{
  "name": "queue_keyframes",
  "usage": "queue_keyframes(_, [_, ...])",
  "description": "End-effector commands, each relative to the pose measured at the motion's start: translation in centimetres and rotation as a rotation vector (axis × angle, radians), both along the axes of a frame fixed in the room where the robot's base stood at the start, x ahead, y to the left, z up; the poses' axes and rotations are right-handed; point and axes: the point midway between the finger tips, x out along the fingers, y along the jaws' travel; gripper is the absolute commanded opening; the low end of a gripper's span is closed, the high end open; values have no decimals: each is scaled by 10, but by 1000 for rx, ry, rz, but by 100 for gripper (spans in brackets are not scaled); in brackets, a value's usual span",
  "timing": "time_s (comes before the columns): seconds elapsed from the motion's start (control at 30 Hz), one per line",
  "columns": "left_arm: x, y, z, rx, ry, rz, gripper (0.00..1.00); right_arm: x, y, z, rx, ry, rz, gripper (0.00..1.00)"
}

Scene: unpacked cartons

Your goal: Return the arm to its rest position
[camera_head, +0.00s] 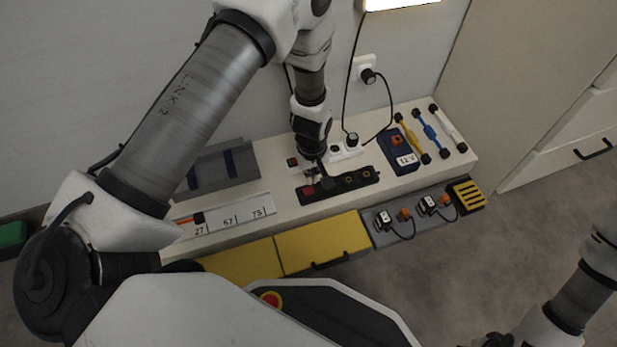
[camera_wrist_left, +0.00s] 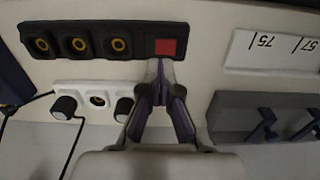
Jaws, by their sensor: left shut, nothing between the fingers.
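My left arm comes in from the left in the head view and reaches down over the white bench. My left gripper (camera_head: 316,172) points down at the red-switch end of a dark socket strip (camera_head: 345,181). In the left wrist view the fingers of the left gripper (camera_wrist_left: 159,68) meet at their tips with nothing between them. The tips appear just beside the red switch (camera_wrist_left: 166,47); I cannot tell whether they touch it. Part of my right arm shows at the lower right of the head view, but its fingers are not visible.
A white socket block (camera_head: 346,151) with plugs and cords stands behind the strip. A blue 12 V box (camera_head: 402,160) and several coloured rods are to the right. A numbered rack (camera_head: 222,219) and a grey hook holder (camera_head: 222,170) are left. Yellow drawers (camera_head: 322,243) are in front.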

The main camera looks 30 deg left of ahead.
Motion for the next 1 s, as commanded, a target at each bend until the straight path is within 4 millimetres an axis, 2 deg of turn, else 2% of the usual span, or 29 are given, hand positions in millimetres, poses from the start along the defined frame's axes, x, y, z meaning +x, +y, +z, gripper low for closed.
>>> queue_keyframes(0.03, [0, 0, 10, 0, 0, 0, 0, 0, 0, 10, 0, 1, 1, 40])
queue_keyframes(0.2, [0, 0, 23, 0, 0, 0, 0, -1, 1, 24, 0, 3, 5, 40])
queue_keyframes(0.77, [-1, 0, 22, 1, 4, 0, 0, -1, 1, 25, 0, 4, 5, 40])
queue_keyframes(0.87, [-19, 2, 27, -3, 45, 7, 0, -2, 1, 44, 0, 4, 6, 40])
queue_keyframes(0.97, [-73, 6, 26, -4, 148, 14, 0, -2, 1, 61, 0, 4, 6, 40])
queue_keyframes(1.0, [-100, 8, 28, -5, 185, 4, 0, -2, 1, 70, 0, 5, 7, 40])
